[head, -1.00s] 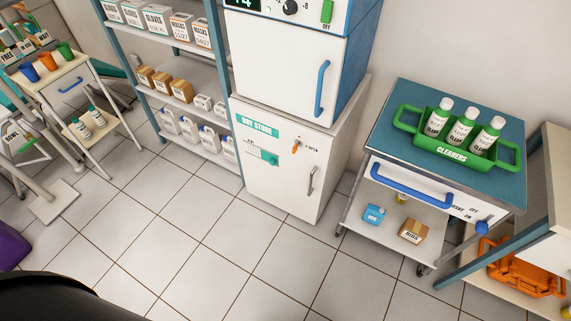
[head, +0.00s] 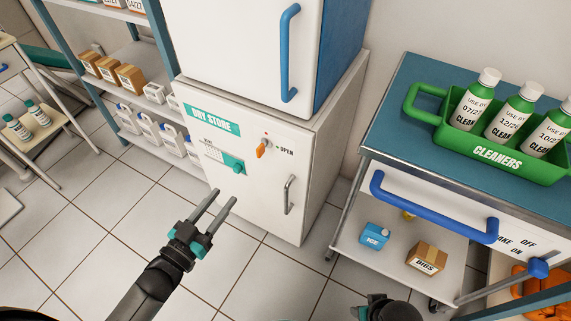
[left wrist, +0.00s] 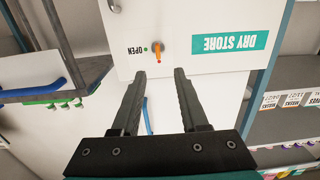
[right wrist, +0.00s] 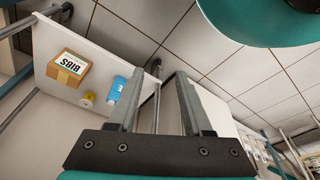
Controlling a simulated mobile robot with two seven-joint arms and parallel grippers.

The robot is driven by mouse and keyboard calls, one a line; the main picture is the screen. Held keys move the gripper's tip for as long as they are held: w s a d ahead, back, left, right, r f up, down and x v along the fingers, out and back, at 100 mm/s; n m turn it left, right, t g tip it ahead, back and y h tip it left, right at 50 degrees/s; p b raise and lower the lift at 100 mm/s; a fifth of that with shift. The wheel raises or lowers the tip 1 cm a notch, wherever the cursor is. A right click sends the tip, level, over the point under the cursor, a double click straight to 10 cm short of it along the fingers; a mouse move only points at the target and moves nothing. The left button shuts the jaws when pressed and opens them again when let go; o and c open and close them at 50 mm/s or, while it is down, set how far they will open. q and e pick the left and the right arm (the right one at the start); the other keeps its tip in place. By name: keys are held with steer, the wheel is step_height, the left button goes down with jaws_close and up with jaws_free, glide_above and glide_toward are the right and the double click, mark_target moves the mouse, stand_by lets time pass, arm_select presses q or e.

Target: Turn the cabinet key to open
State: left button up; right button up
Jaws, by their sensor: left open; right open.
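The white DRY STORE cabinet (head: 255,205) stands ahead, its door closed. Its orange key (head: 262,149) sits in the upper part of the door, left of the OPEN mark, with the metal door handle (head: 289,195) below it. My left gripper (head: 214,206) is open and empty, in front of the cabinet and below left of the key. In the left wrist view the picture is upside down, and the key (left wrist: 158,52) shows beyond and between the open fingers (left wrist: 163,85). My right gripper (right wrist: 180,95) is open and empty; only a part of it (head: 385,308) shows at the bottom of the head view.
A cart (head: 392,88) with a green CLEANERS tray (head: 497,157) stands to the right, its blue handle (head: 435,212) sticking out. A blue ICE box (head: 375,236) and a BIBS box (head: 426,257) sit on its lower shelf. Shelving (head: 128,62) stands left. The floor between is clear.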

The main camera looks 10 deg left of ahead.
mark_target(257, 154)
arm_select(q)
steer(key=b+x, duration=0.1)
steer(key=x, duration=0.3)
steer(key=b+x, duration=0.2)
steer(key=x, duration=0.3)
steer(key=r+b+x, duration=0.1)
steer(key=x, duration=0.3)
steer(key=shift+w+d+r+b, duration=0.1)
steer(key=shift+w+d+b, duration=0.05)
steer(key=shift+d+b, duration=0.15)
steer(key=shift+b+x, duration=0.35)
steer(key=shift+x, duration=0.7)
arm_select(e)
steer(key=w+r+t, duration=0.1)
steer(key=w+r, duration=0.2)
steer(key=r, duration=0.7)
steer(key=shift+a+r+t, duration=0.2)
steer(key=shift+t, duration=0.2)
arm_select(q)
steer(key=shift+c, duration=0.3)
jaws_close()
